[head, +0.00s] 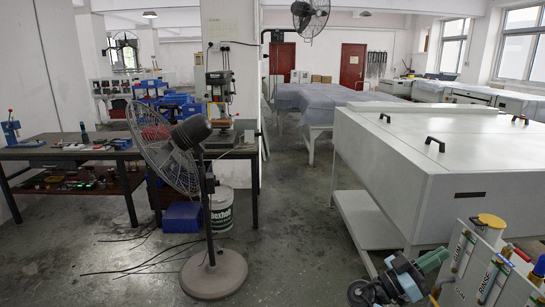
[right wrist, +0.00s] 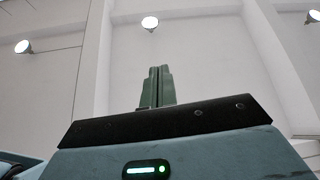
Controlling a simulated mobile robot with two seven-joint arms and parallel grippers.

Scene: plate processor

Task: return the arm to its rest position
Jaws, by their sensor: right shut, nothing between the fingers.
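My right gripper (head: 434,260) shows low in the head view, right of centre, in front of the large white plate processor (head: 370,160). Its teal body is at the bottom edge and its greenish fingers point up and to the right. In the right wrist view the two fingers (right wrist: 157,82) stand together, shut and empty, against a white wall and ceiling with round lamps. My left gripper is not in view.
A white panel (head: 462,283) labelled GUM and RINSE, with a yellow-capped bottle (head: 491,221), stands close right of the right gripper. A standing fan (head: 213,273) is left of centre. A workbench (head: 60,153) is at left. Grey floor is open between.

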